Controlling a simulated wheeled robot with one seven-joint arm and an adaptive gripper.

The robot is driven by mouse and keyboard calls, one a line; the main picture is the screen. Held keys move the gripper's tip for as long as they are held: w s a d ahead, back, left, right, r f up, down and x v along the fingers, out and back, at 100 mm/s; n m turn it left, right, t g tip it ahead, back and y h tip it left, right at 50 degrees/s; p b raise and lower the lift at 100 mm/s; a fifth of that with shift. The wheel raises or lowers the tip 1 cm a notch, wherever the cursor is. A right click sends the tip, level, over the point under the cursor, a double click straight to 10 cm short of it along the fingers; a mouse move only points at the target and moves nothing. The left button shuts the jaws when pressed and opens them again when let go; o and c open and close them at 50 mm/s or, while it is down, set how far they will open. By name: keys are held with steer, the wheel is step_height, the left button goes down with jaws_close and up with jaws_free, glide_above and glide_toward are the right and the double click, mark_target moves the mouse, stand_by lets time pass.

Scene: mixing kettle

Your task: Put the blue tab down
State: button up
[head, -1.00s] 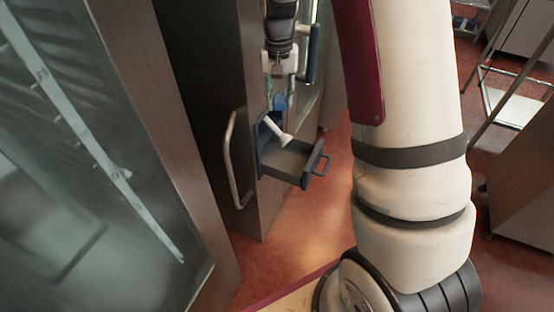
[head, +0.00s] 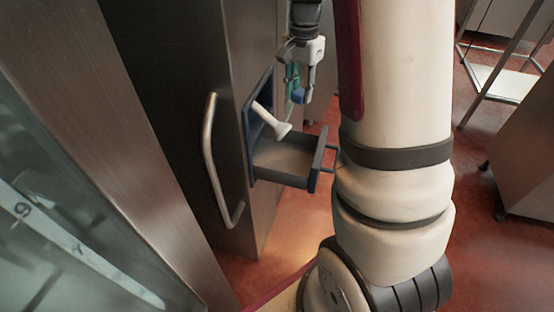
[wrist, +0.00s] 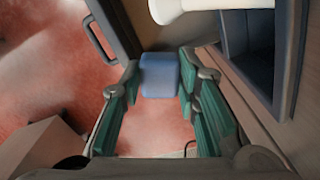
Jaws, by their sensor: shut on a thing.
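The blue tab (wrist: 160,75) is a small rounded block held between the two green finger pads of my gripper (wrist: 157,88) in the wrist view. In the head view my gripper (head: 296,88) points down with the blue tab (head: 298,96) at its tips. It is above and beyond the open drawer, near its far side. The open drawer (head: 285,180) has a grey floor, dark blue edges and a handle at its front. A white spout (head: 270,121) sticks out of the opening above the drawer.
A metal cabinet (head: 180,150) with a vertical bar handle (head: 210,160) stands left of the drawer. In the wrist view the drawer handle (wrist: 101,42) is at the upper left and the dark opening (wrist: 255,50) at the right. Red floor lies below; a steel cart (head: 505,85) stands at the right.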

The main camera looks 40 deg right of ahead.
step_height(320, 180, down, 18)
steer(key=b, duration=0.5)
steer(key=shift+b, duration=0.3)
steer(key=shift+f, duration=0.4)
steer(key=shift+f+b, duration=0.15)
steer(key=shift+b, duration=0.2)
steer(key=o, duration=1.1)
steer(key=shift+d, duration=0.1)
